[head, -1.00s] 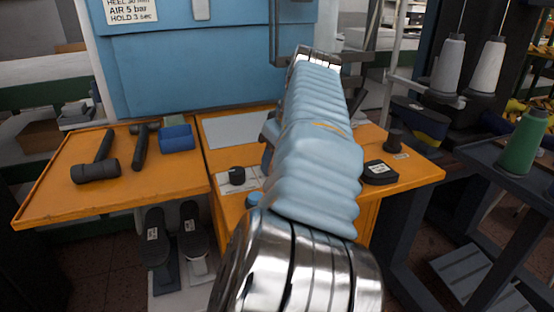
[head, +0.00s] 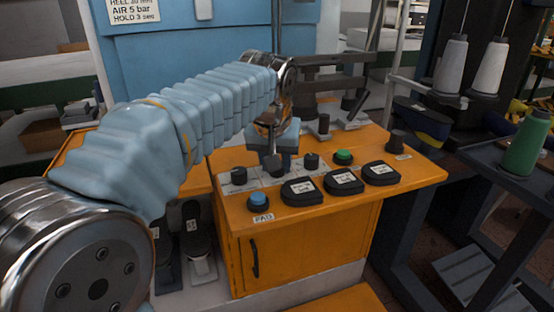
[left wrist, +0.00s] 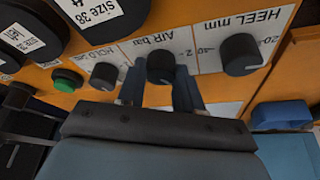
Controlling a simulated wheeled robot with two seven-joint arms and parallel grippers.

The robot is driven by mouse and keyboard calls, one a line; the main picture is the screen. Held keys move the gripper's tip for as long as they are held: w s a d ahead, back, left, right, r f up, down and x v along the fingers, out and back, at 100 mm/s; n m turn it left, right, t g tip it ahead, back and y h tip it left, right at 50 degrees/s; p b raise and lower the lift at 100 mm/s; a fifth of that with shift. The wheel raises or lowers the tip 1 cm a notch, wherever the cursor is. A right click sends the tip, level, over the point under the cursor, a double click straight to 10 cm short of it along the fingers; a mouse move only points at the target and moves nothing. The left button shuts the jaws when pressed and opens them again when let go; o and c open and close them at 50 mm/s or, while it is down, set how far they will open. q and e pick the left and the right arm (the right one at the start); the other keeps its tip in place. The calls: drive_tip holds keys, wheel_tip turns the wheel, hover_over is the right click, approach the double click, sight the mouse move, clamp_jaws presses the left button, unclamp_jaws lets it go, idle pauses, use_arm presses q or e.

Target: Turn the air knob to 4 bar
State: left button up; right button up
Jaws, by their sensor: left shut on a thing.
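The air knob (left wrist: 161,66) is a black round knob under the "AIR bar" label, in the middle of the white strip in the left wrist view. My left gripper (left wrist: 158,88) has one finger on each side of it and is shut on it. In the head view my left gripper (head: 273,162) reaches down over the middle of the panel and largely hides this knob. The knob's pointer setting cannot be read. The heel knob (left wrist: 241,54) stands to its right and the hold knob (left wrist: 103,75) to its left in the wrist view. My right gripper is not in view.
A sign (head: 133,11) on the blue machine reads "AIR 5 bar", "HOLD 3 sec". The orange bench (head: 225,210) also carries a blue button (head: 258,201), a green button (head: 343,157) and black size-labelled discs (head: 340,181) near the knobs. Thread spools stand at the right.

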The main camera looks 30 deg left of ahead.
use_arm(q)
drive_tip(key=m+h, duration=0.2)
drive_tip(key=m, duration=0.3)
drive_tip(key=shift+a+m, duration=0.15)
drive_tip(key=shift+m, duration=0.25)
idle(0.4)
drive_tip(key=o, duration=1)
drive_tip(key=shift+o, duration=0.2)
drive_tip(key=shift+r, duration=0.15)
drive_tip(key=v, duration=1.3)
drive_tip(key=shift+s+a+r, duration=0.2)
drive_tip(key=shift+s+a, duration=0.05)
drive_tip(key=shift+a, duration=0.05)
